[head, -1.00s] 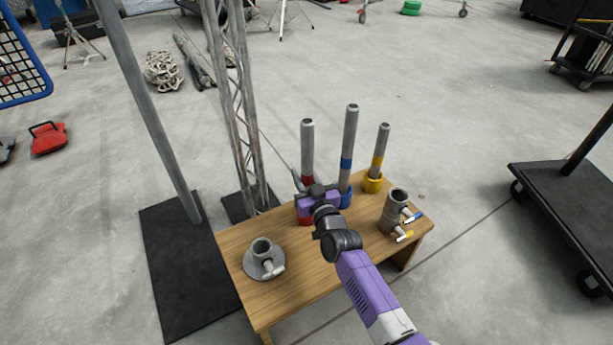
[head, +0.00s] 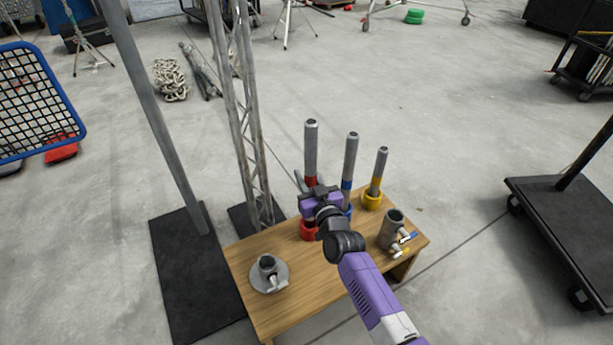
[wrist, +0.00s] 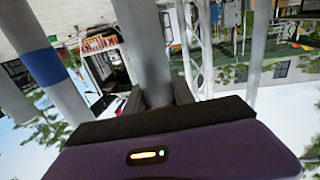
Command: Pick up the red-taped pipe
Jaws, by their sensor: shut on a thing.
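The red-taped pipe (head: 311,150) stands upright, a grey tube with a red band (head: 311,181) low on its visible part. My gripper (head: 314,190) is shut on it around the band's height; the pipe runs up between the dark fingers in the wrist view (wrist: 146,45). The pipe's top is above the tops of its neighbours. Its red holder (head: 308,230) is on the table just below my gripper. My gripper hides the pipe's lower end, so I cannot tell whether it is clear of the holder.
The blue-taped pipe (head: 350,160) and yellow-taped pipe (head: 378,172) stand close on the right in holders on the wooden table (head: 325,285). A clamp fitting (head: 393,230) and a round flanged base (head: 268,275) are also on it. A truss (head: 250,130) and grey pole (head: 150,110) rise at left.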

